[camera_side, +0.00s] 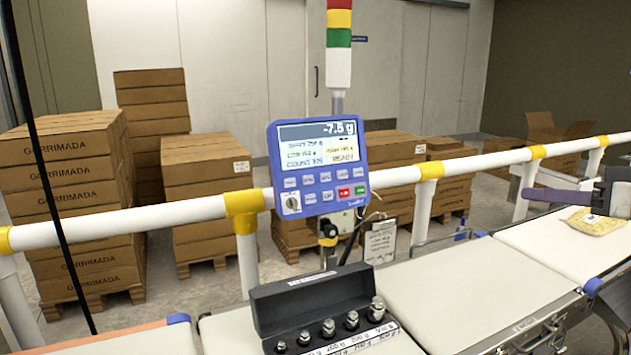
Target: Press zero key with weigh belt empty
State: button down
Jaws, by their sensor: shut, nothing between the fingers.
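The blue control panel (318,165) is mounted at the rail, its screen (318,143) facing the camera. The top line reads -7.5 g; the smaller lines below are hard to read. Under the screen are rows of pale keys (325,178), a red key (343,193), a green key (360,190) and a key switch (292,203). The key labels are too small to tell which is zero. The middle belt (470,285), apparently the weigh belt, is bare in the part that shows. My gripper is not recognisable in this view.
A black case of several metal weights (320,310) stands at the front, left of the middle belt. A yellow packet (594,221) lies on the right belt (560,245). A purple bar with a dark block (608,193) reaches over that belt. A white rail (390,177) runs behind.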

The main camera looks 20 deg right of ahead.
aim_at(308, 180)
jog(key=w+a+r+m+t, duration=0.2)
jog(key=w+r+t, duration=0.4)
jog(key=w, duration=0.6)
jog(key=w+a+r+m+t, duration=0.2)
jog(key=w+r+t, duration=0.1)
jog(key=w+r, duration=0.7)
jog(key=w+a+f, duration=0.3)
jog(key=w+f, duration=0.2)
jog(key=f, duration=0.3)
jog(key=w+a+f+y, duration=0.1)
jog(key=w+a+f, duration=0.2)
jog(key=w+f, duration=0.3)
jog(key=w+a+f, duration=0.4)
jog(key=w+f, duration=0.1)
jog(key=f, duration=0.7)
jog(key=shift+w+y, duration=0.15)
jog(key=shift+y, duration=0.25)
jog(key=shift+f, duration=0.1)
jog(key=shift+w+f, duration=0.4)
jog(key=shift+w, duration=1)
jog(key=shift+w+f, duration=0.4)
jog(key=shift+w, duration=1.05)
jog(key=shift+w+f, duration=0.4)
jog(key=shift+w, duration=1)
jog(key=shift+w, duration=0.1)
jog(key=shift+w+f, duration=0.15)
jog(key=shift+w, duration=0.15)
